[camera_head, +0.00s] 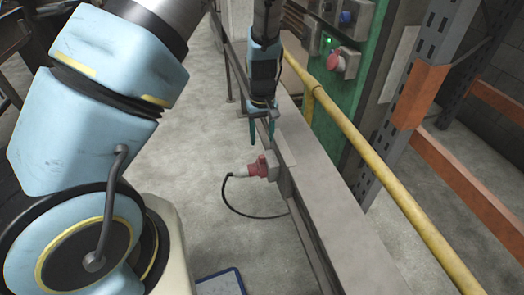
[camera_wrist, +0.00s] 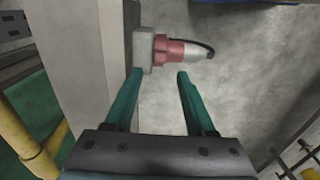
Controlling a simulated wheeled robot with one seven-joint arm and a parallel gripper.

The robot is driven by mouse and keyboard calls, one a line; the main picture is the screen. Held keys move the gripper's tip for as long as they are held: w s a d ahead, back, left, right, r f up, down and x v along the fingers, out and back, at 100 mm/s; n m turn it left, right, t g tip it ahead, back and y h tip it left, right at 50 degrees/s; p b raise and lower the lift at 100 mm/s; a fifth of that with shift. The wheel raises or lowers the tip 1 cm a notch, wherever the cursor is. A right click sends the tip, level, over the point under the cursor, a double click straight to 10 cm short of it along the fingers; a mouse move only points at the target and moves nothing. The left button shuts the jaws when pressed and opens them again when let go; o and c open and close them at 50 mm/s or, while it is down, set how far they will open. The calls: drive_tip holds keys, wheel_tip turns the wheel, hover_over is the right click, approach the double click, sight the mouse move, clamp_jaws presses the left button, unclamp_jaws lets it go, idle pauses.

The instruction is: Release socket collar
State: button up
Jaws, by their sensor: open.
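A red socket collar (camera_head: 257,168) sits on a grey box fixed to the side of a long grey beam. It also shows beyond my fingertips in the wrist view (camera_wrist: 170,51). A pale grey plug end (camera_head: 240,172) joins the collar's free side, and a black cable (camera_head: 228,198) loops from it back toward the beam. My gripper (camera_head: 262,139) has teal fingers and points down at the beam's side, apart from the collar. In the wrist view, my gripper (camera_wrist: 159,74) is open with nothing between its fingers.
The grey beam (camera_head: 325,205) runs along the right of my gripper. A yellow rail (camera_head: 375,160) runs beyond it. A green panel (camera_head: 340,105) carries a red button (camera_head: 342,62). A blue-edged tray (camera_head: 220,284) lies on the floor. The concrete floor left of the collar is clear.

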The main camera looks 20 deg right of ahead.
sight(262, 156)
wheel_tip(262, 156, down, 8)
drive_tip(key=shift+r+p, duration=0.25)
drive_tip(key=shift+p, duration=0.2)
clamp_jaws()
idle(0.4)
